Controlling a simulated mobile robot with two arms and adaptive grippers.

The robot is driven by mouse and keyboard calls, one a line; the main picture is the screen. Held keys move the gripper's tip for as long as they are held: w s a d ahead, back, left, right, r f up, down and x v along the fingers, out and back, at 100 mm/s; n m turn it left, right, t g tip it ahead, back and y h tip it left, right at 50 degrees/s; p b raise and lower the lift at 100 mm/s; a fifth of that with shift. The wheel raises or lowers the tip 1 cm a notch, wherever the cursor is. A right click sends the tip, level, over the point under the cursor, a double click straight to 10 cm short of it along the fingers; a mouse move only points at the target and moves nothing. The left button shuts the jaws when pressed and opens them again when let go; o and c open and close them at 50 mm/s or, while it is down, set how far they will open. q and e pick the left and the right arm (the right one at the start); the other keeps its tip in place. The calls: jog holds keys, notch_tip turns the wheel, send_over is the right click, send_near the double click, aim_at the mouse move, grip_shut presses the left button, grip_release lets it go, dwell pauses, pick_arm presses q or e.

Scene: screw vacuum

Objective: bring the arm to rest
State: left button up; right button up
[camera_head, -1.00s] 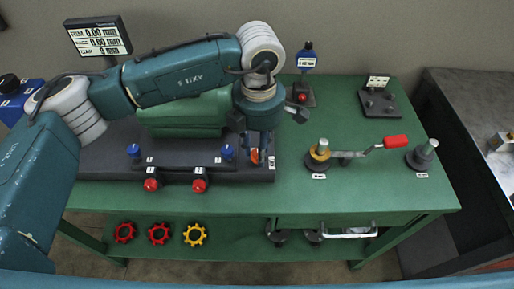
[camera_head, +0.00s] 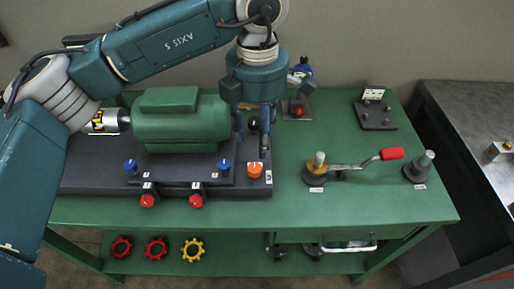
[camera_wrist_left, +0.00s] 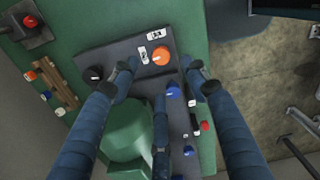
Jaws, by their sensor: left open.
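My left arm comes in from the left in the head view, bent over the green motor unit (camera_head: 180,120). Its gripper (camera_head: 251,143) points down above the right end of the black base plate (camera_head: 225,189). The orange knob (camera_head: 254,169) sits on the plate just in front of the gripper. In the left wrist view the fingertips (camera_wrist_left: 163,72) are spread, with the orange knob (camera_wrist_left: 161,56) just beyond them. The right gripper is not in view.
The green bench (camera_head: 330,215) also carries a red-handled lever (camera_head: 391,154), a post on a round base (camera_head: 419,168) and a small dark stand (camera_head: 374,115). Blue knobs (camera_head: 130,167) and red buttons (camera_head: 147,200) line the plate's front. Handwheels (camera_head: 157,247) lie on the lower shelf.

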pick_arm(q)
jog(key=shift+r, duration=0.85)
